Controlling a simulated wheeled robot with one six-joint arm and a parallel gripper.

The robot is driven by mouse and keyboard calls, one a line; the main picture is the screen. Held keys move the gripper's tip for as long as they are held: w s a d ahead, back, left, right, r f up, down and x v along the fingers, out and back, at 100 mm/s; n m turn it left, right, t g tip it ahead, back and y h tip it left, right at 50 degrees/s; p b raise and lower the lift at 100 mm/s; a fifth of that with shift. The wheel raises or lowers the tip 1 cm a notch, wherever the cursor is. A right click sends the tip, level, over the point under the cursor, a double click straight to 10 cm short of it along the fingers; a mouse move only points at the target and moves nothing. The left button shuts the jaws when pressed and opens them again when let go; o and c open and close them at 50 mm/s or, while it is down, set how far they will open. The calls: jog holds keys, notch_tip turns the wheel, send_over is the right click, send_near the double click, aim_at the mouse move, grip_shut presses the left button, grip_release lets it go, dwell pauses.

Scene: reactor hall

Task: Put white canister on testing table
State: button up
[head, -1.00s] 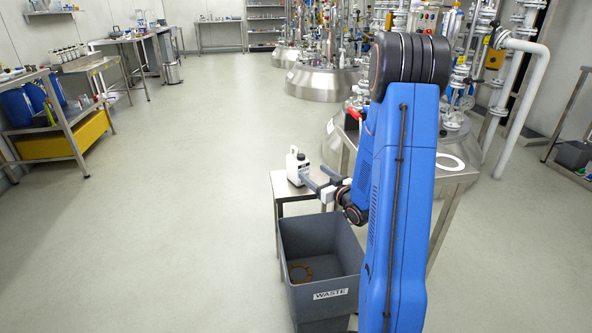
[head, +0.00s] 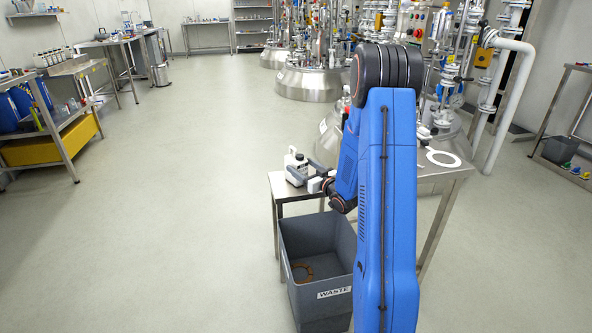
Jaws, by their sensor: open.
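The white canister (head: 294,157), with a dark label, stands upright on a small steel table (head: 282,196) just behind the waste bin. My gripper (head: 296,174) is open at the canister's near side, its grey fingers in front of the canister's lower part. I cannot tell whether the fingers touch it or lie around it. Which table is the testing table is not marked in this view. A steel bench (head: 118,39) with glassware stands at the back left.
A shelf with a yellow bin (head: 50,143) is at left. Floor at left is clear.

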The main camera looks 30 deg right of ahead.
aim_at(290, 158)
jog(key=shift+w+a, duration=0.25)
jog(key=shift+w, duration=1.8)
jog(key=shift+w+a, duration=0.2)
jog(key=shift+w, duration=1.85)
jog(key=shift+c, duration=0.6)
jog(key=c, duration=1.5)
notch_tip(290, 158, up, 10)
jog(key=shift+f, duration=0.1)
